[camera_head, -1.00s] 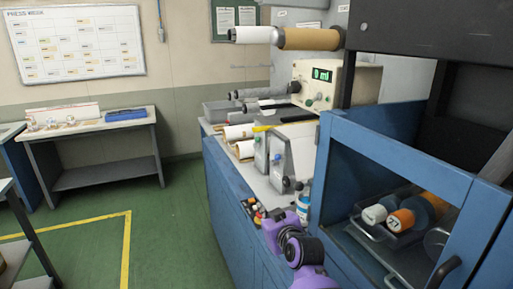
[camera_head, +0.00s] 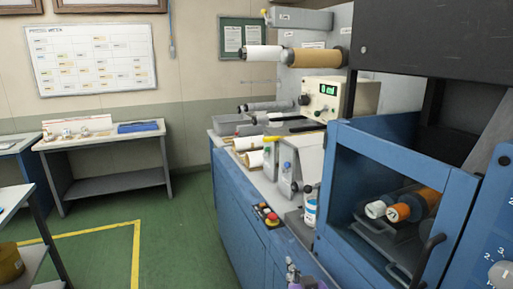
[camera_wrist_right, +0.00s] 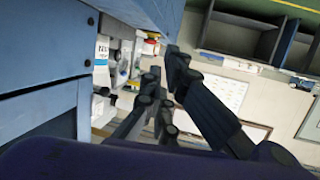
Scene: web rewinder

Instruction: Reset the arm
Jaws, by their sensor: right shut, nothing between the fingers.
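My right gripper (camera_wrist_right: 163,74) shows in the right wrist view with its dark jointed fingers close together and nothing between them. It is beside the blue machine front, with the wall and a bench region behind it. In the head view only a little of my purple right arm shows at the bottom edge, in front of the blue cabinet (camera_head: 240,215); the gripper's fingers are not clear there. My left gripper is in neither view.
The rewinder has a white roll and a brown roll (camera_head: 315,57) on top, and a display box (camera_head: 335,97). A blue-framed bay holds rolls with orange and white ends (camera_head: 398,212). A bottle (camera_head: 310,207) and control buttons (camera_head: 267,216) are near the edge.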

